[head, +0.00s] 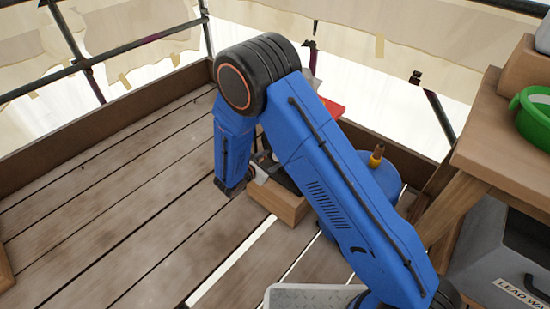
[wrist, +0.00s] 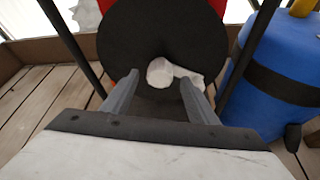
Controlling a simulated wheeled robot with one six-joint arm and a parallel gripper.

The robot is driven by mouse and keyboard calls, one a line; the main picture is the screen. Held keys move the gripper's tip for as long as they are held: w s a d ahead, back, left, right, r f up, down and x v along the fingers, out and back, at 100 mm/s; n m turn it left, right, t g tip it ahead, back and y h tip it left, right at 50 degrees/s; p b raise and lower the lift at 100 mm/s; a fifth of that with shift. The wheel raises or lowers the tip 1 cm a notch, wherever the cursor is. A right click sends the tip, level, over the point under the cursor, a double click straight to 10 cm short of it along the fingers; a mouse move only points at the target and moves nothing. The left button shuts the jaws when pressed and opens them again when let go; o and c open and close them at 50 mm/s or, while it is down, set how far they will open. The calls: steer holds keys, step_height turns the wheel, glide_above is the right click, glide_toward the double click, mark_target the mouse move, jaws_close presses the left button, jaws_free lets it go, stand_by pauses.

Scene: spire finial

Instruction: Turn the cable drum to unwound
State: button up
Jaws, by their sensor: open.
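A large dark round disc (wrist: 165,32), which looks like the face of the cable drum, fills the upper middle of the wrist view. Red parts show behind its edges. A pale rounded piece (wrist: 160,72), like a knob or handle end, sits at the disc's lower middle. My gripper (wrist: 159,80) is open, its two grey fingers on either side of the pale piece; I cannot tell whether they touch it. In the head view my arm hides most of the drum, and only a red part (head: 332,108) shows behind it.
A blue cylinder (wrist: 278,70) with a black band stands close on the right; the head view shows its brass-coloured top (head: 376,156). A wooden block (head: 282,203) lies by my wrist.

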mark_target(275, 157)
steer(key=shift+x, duration=1.65)
jaws_close()
